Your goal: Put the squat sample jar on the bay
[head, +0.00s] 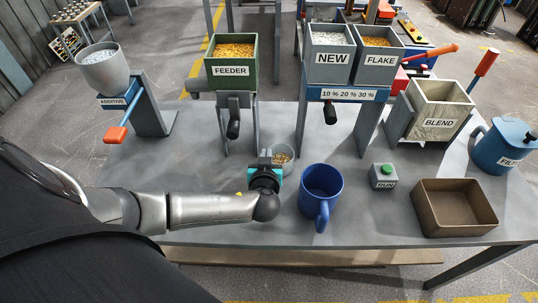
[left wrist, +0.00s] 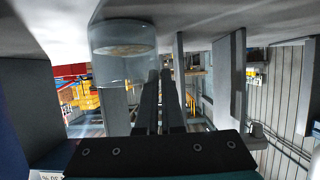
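The squat sample jar (head: 284,160) is a small clear jar with tan flakes, standing on the grey table below the FEEDER hopper. It also shows in the left wrist view (left wrist: 112,68), where the picture is upside down. No place with a readable bay label shows. My right gripper is out of view.
A blue mug (head: 321,188) stands just right of the jar. Farther right are the RUN button box (head: 383,177), an empty brown tray (head: 453,222) and the BLEND bin (head: 436,108). The FEEDER hopper (head: 231,70) overhangs behind.

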